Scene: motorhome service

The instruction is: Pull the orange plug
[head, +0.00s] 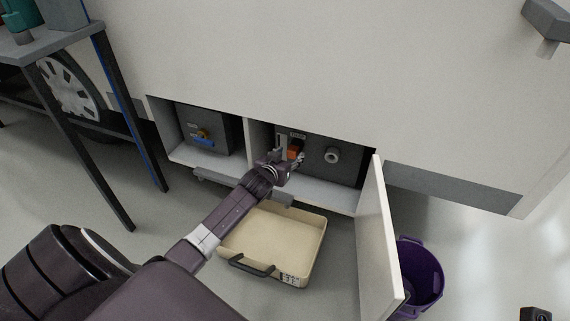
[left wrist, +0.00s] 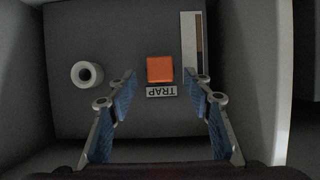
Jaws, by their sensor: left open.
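The orange plug (head: 294,150) is a small block on the dark back panel of the right compartment in the motorhome's side. In the left wrist view the orange plug (left wrist: 160,69) is square, with a label reading TRAP (left wrist: 161,91) at its edge. My left gripper (head: 289,160) reaches into the compartment's opening and partly covers the plug in the head view. In the left wrist view my left gripper (left wrist: 166,88) is open, its blue-padded fingers spread on either side of the plug's line, with nothing between them.
A grey round fitting (head: 332,155) sits beside the plug. The left compartment holds a blue and yellow valve (head: 204,138). An open white door (head: 378,238) stands at the right. A beige tray (head: 318,246) lies below, with a purple bucket (head: 428,276) right of the door.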

